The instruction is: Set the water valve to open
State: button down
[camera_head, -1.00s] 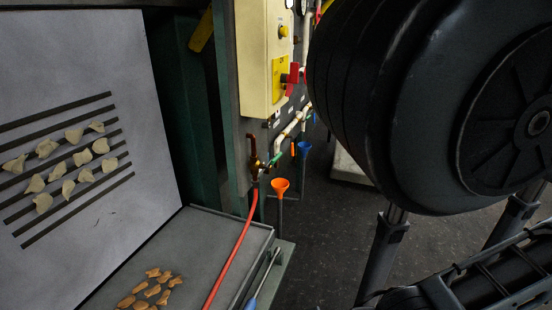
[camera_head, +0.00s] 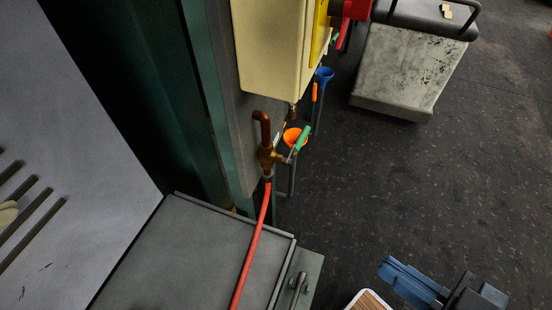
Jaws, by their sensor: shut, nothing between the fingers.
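The water valve (camera_head: 268,157) is a small brass fitting at the end of a bent copper pipe, on the side of the grey-green machine. A green lever (camera_head: 300,140) sticks out from it, up and to the right. A red hose (camera_head: 252,240) leads down from the valve over the grey plate. An orange funnel (camera_head: 292,137) is just behind the lever. My gripper (camera_head: 388,270), blue with a dark body, shows at the bottom right edge. It looks shut and empty, well apart from the valve. Its lower part is cut off.
A cream box (camera_head: 275,50) hangs above the valve. A blue funnel (camera_head: 322,76) is behind it. A scuffed grey box (camera_head: 408,65) stands on the floor at the upper right. A wood-topped, white-rimmed thing (camera_head: 370,301) is at the bottom. The dark floor (camera_head: 440,180) between is clear.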

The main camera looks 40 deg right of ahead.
aim_at(288, 161)
jog(key=z, duration=0.3)
jog(key=i+l+z, duration=0.15)
jog(key=l, duration=0.25)
jog(key=i+l+z, duration=0.15)
jog(key=l, duration=0.2)
jog(key=i+l+z, duration=0.15)
jog(key=l, duration=0.2)
